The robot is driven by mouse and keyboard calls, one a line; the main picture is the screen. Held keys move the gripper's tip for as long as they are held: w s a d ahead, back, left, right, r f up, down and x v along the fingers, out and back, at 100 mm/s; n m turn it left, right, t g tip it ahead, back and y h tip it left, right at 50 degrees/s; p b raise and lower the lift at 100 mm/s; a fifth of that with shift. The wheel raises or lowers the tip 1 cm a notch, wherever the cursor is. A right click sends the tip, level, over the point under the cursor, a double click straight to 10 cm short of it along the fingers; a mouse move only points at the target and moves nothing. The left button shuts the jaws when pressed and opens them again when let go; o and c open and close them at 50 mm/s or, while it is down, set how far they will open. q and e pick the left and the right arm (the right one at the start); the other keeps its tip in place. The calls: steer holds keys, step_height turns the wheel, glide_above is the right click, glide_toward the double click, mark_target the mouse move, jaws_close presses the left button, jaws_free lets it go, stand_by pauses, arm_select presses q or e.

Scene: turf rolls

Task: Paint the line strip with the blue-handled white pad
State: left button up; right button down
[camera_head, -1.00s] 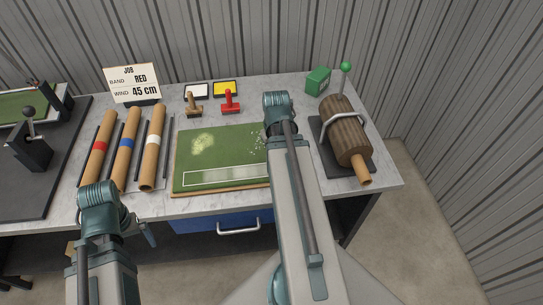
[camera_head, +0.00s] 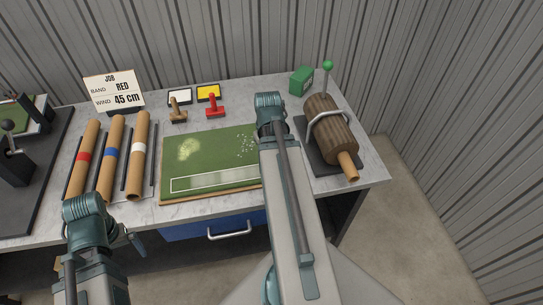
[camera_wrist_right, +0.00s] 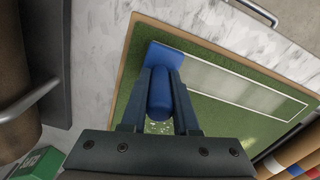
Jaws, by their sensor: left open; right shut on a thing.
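My right gripper (camera_wrist_right: 160,80) is shut on the blue handle (camera_wrist_right: 160,94) of the pad. The pad's blue back (camera_wrist_right: 164,54) shows over the turf at one end of the line strip (camera_wrist_right: 240,85); its white face is hidden, and I cannot tell whether it touches. The strip is a long white-outlined rectangle near the turf's front edge, also in the head view (camera_head: 215,180). It looks pale inside, more so close to the pad. The turf (camera_head: 200,160) is green on a brown board. In the head view my right arm hides the pad. My left gripper (camera_head: 136,242) is open and empty in front of the table.
Three rolls with red, blue and white bands lie left of the turf. Brown (camera_head: 178,112) and red (camera_head: 215,107) stamps stand behind it near white and yellow pads. A wooden roller (camera_head: 330,130) in a dark stand and a green box (camera_head: 301,80) are at right.

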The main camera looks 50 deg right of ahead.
steer(key=shift+w+a, duration=0.3)
steer(key=shift+a, duration=0.2)
steer(key=shift+w+a, duration=0.25)
steer(key=shift+a, duration=0.2)
steer(key=shift+w, duration=0.1)
steer(key=shift+w+a, duration=0.45)
steer(key=shift+a, duration=0.25)
steer(key=shift+w+a, duration=0.45)
steer(key=shift+a, duration=0.25)
steer(key=shift+w+a, duration=0.5)
steer(key=shift+a, duration=0.2)
steer(key=shift+w+a, duration=0.45)
steer(key=shift+a, duration=0.25)
steer(key=shift+w, duration=0.1)
steer(key=shift+w+a+r, duration=0.1)
steer(key=shift+w+a, duration=0.35)
steer(key=shift+a, duration=0.2)
steer(key=shift+w+a, duration=0.4)
steer(key=shift+a, duration=0.25)
steer(key=shift+a, duration=0.1)
